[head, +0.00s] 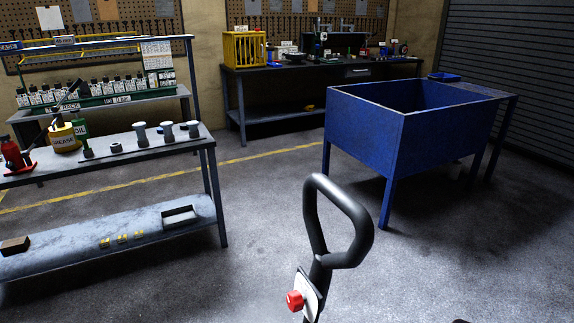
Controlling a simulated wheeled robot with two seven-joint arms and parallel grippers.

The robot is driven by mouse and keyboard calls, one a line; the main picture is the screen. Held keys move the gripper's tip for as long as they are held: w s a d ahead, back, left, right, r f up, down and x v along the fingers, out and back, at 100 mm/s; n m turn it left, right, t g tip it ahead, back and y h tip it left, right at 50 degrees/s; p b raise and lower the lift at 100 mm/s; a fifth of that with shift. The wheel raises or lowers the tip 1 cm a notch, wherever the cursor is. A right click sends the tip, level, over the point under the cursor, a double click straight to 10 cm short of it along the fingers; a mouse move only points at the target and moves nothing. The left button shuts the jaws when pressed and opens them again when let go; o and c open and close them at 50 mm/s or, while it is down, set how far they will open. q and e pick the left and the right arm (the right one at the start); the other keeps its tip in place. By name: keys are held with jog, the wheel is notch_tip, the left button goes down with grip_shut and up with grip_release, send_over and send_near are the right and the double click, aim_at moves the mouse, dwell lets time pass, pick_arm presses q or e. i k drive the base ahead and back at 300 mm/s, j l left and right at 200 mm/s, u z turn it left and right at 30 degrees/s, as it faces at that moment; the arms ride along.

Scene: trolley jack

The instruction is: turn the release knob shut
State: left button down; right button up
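The trolley jack's black loop handle (345,220) rises upright from the bottom edge, right of centre. The red release knob (294,300) sits on a pale plate (312,292) on the handle's shaft, below the loop. Which way the knob is turned cannot be told. The rest of the jack is out of the picture. Neither of my grippers can be made out, and nothing is seen touching the knob or the handle. A small dark shape at the bottom edge, right of the handle, is too cropped to identify.
A grey workbench (208,138) with cans, a red bottle jack (12,152) and a low shelf stands at left. A blue tub (362,145) on legs stands behind the handle, to the right. Another bench (240,72) is at the back. Floor around the handle looks clear.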

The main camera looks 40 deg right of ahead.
aim_at(295, 300)
jog(key=k+j+z, duration=0.1)
jog(key=z, duration=1.45)
